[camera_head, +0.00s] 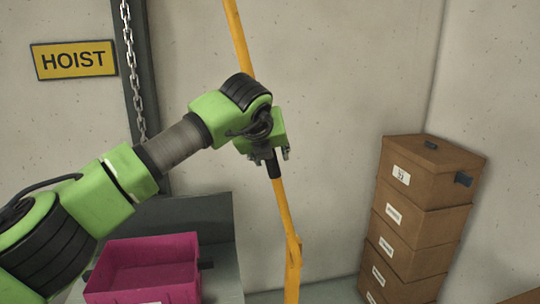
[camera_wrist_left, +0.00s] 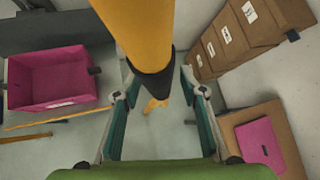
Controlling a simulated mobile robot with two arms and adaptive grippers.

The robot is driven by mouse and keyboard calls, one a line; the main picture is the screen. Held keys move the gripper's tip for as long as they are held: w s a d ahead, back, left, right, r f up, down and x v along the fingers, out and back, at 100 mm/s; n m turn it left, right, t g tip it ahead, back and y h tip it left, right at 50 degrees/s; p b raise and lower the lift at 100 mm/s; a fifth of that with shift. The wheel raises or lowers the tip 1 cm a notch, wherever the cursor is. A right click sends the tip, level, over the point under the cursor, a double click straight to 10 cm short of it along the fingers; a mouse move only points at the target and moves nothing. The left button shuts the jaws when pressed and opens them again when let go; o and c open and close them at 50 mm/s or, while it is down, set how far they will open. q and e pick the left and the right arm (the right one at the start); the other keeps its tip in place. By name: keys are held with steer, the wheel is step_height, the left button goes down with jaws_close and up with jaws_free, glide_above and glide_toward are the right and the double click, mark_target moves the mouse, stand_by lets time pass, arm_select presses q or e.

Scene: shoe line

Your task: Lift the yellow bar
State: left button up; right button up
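The yellow bar (camera_head: 283,205) runs steeply from the top of the head view down to the bottom, with a thicker joint low on it. A black grip section sits partway along it. My left gripper (camera_head: 271,157) is at this black section. In the left wrist view the yellow bar (camera_wrist_left: 142,30) passes between the two fingers of my left gripper (camera_wrist_left: 158,88). The fingers stand apart on either side of the black section, and the gripper looks open. Whether either finger touches the bar is unclear. My right gripper is not in view.
A pink bin (camera_head: 150,268) stands on a grey surface at lower left. A stack of brown boxes (camera_head: 420,215) stands at the right. A chain (camera_head: 134,75) hangs by a dark post near a HOIST sign (camera_head: 74,60). A wall is behind.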

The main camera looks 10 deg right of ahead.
arm_select(q)
steer(key=shift+s+a+r, duration=0.1)
steer(key=shift+r, duration=0.1)
steer(key=v, duration=1.1)
steer(key=shift+s+r, duration=0.15)
steer(key=shift+s, duration=0.1)
